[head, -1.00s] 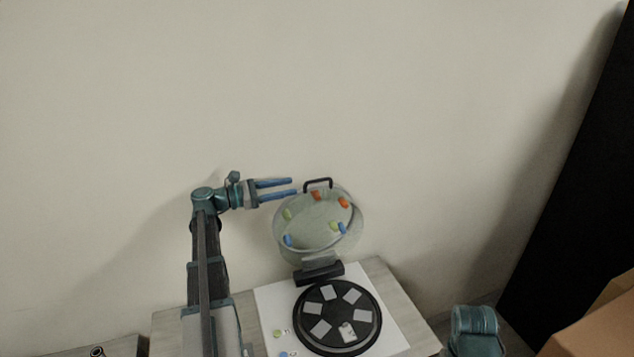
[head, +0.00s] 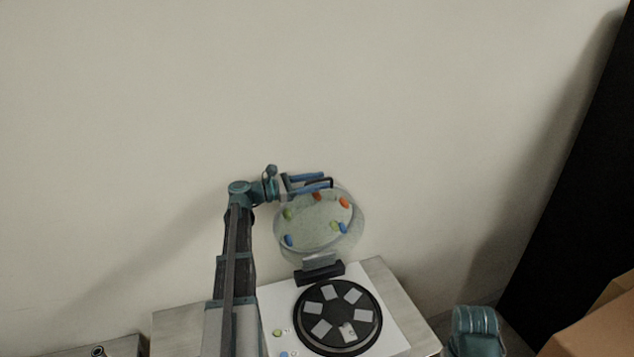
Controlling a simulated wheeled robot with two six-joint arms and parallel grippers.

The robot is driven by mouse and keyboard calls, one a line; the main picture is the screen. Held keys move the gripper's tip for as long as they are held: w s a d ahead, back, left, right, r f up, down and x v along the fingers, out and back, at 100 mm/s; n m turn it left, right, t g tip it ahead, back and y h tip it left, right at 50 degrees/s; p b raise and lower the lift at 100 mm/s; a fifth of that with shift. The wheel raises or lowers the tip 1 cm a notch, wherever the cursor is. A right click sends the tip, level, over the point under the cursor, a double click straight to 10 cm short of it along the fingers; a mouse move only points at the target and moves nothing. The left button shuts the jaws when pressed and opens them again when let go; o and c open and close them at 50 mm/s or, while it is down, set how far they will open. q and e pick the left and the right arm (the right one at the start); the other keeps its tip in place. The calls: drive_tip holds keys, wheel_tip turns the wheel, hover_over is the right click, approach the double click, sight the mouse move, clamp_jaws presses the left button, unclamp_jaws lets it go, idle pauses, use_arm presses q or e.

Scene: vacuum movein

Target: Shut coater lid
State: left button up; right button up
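The coater lid (head: 312,228) is a round, clear cover with coloured spots on it. It stands raised on its black hinge (head: 320,272) at the back of the white coater (head: 394,329). The black lid handle (head: 331,182) is at its top edge. My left gripper (head: 326,182) is at the handle, with its blue fingers apart and reaching past the handle's near side. I cannot tell whether the fingers touch the handle. My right gripper is not in view.
The coater's black round plate (head: 338,345) carries several light square pieces and lies uncovered. The coater stands on a pale table (head: 391,283) against a plain wall. Brown boxes (head: 598,325) and a dark panel (head: 575,170) are at the right.

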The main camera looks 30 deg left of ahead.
use_arm(q)
clamp_jaws()
idle(1.2)
